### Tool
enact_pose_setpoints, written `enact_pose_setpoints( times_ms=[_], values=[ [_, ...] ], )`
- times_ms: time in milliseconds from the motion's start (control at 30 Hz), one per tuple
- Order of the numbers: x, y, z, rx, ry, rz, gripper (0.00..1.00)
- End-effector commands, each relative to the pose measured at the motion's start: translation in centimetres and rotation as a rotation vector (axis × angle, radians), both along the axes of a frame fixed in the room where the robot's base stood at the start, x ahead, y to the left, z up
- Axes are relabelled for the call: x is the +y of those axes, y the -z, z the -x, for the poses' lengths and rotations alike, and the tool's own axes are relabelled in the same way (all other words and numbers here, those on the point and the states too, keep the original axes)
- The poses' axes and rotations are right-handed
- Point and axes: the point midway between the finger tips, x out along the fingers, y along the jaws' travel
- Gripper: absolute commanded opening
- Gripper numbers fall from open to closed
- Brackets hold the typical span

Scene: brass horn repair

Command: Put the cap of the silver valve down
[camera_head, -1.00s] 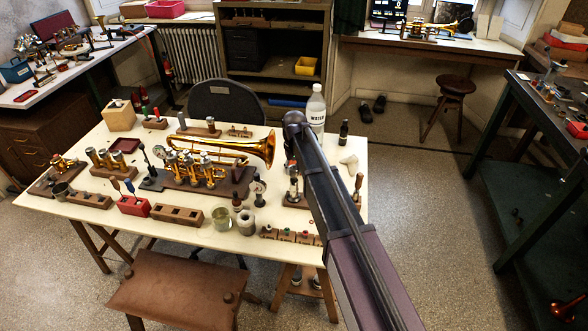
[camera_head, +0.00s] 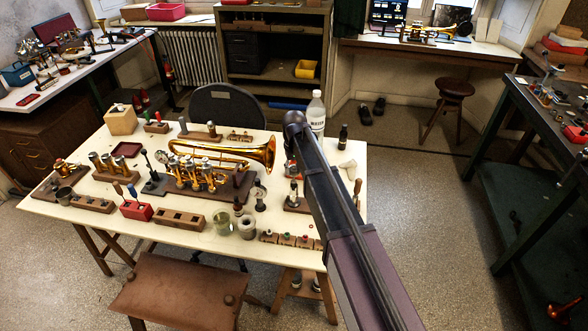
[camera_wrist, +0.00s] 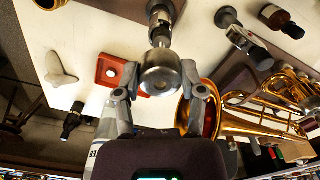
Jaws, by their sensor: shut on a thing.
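My gripper (camera_wrist: 160,82) is shut on a round, shiny silver cap (camera_wrist: 160,72) in the wrist view, one finger on each side. Just beyond the cap stands a silver valve (camera_wrist: 161,12) in a dark wooden block; the cap overlaps its near end in the picture, and I cannot tell whether they touch. A small red tray (camera_wrist: 117,72) lies beside the cap on the left. In the head view the silver valve (camera_head: 293,190) stands upright on its block at the table's right side. My arm hides the gripper and cap there.
A brass trumpet (camera_head: 250,153) lies close by, to the right in the wrist view. A water bottle (camera_head: 316,116), a dark bottle (camera_head: 343,136) and a white cloth (camera_head: 347,166) stand or lie near the table's right edge. Several small wooden holders (camera_head: 287,239) line the front edge.

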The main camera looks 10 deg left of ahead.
Motion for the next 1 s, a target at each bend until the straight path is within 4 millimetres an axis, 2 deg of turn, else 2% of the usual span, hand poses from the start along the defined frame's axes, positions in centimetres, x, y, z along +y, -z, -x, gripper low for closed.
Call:
enact_pose_setpoints(
  times_ms=[367, 567, 767, 1000],
  values=[
    [0.0, -0.1, 0.0, 0.0, 0.0, 0.0, 0.0],
    [0.0, -0.9, 0.0, 0.0, 0.0, 0.0, 0.0],
    [0.0, -3.2, 0.0, 0.0, 0.0, 0.0, 0.0],
    [0.0, -7.1, 0.0, 0.0, 0.0, 0.0, 0.0]
  ],
)
